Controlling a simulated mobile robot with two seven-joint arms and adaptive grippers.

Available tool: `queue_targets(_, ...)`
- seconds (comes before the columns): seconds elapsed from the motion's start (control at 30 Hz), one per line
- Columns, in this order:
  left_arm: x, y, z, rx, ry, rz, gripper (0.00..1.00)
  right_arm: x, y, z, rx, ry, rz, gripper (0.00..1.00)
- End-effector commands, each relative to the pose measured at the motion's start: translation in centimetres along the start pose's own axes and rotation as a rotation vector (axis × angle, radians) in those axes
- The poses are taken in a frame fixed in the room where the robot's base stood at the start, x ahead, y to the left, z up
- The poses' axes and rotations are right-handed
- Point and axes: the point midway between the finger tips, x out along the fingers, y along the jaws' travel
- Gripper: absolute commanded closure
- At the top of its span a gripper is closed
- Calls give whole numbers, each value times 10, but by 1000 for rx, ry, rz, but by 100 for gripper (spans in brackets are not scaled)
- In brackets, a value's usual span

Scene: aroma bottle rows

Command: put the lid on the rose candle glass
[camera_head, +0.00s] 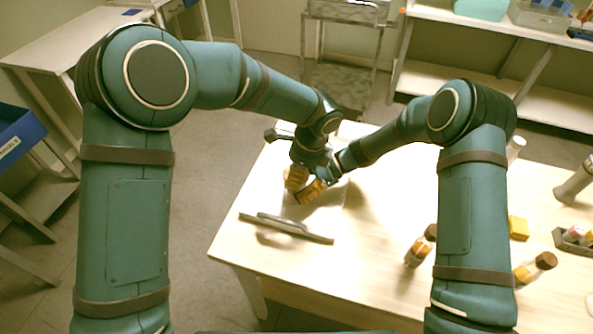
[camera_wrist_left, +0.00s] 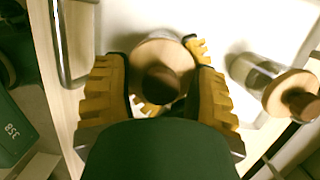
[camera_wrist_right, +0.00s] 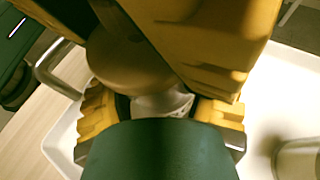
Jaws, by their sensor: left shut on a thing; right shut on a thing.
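The wooden lid (camera_wrist_left: 148,55) with a dark round knob (camera_wrist_left: 162,84) is between the yellow fingers of my left gripper (camera_wrist_left: 160,88). In the right wrist view the lid (camera_wrist_right: 125,66) is a tan disc directly above a pale clear glass (camera_wrist_right: 163,103), which appears to be the rose candle glass. My right gripper (camera_wrist_right: 162,112) is shut on this glass from the side. In the head view my left gripper (camera_head: 297,177) and right gripper (camera_head: 311,190) meet closely over the table, hiding lid and glass. I cannot tell whether the lid touches the rim.
Another glass jar (camera_wrist_left: 250,72) with a knobbed wooden lid (camera_wrist_left: 293,95) stands nearby. A white tray (camera_wrist_left: 225,22) with a metal handle (camera_head: 285,228) lies beneath the grippers. The front table middle is clear.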

Motion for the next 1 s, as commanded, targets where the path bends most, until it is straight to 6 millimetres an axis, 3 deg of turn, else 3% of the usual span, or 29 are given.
queue_targets(0.03, -2, 1, -6, 8, 9, -4, 80, 2, -2, 3, -3, -3, 0, 81)
queue_targets(0.93, 3, -1, -4, -51, -15, -24, 81, 2, 0, 0, 1, -2, 1, 81)
queue_targets(0.97, 3, -1, -4, -53, -15, -24, 35, 2, 0, 0, 0, -2, 1, 81)
queue_targets(1.0, 4, -1, -4, -53, -15, -24, 21, 2, 0, 0, 0, -2, 2, 81)
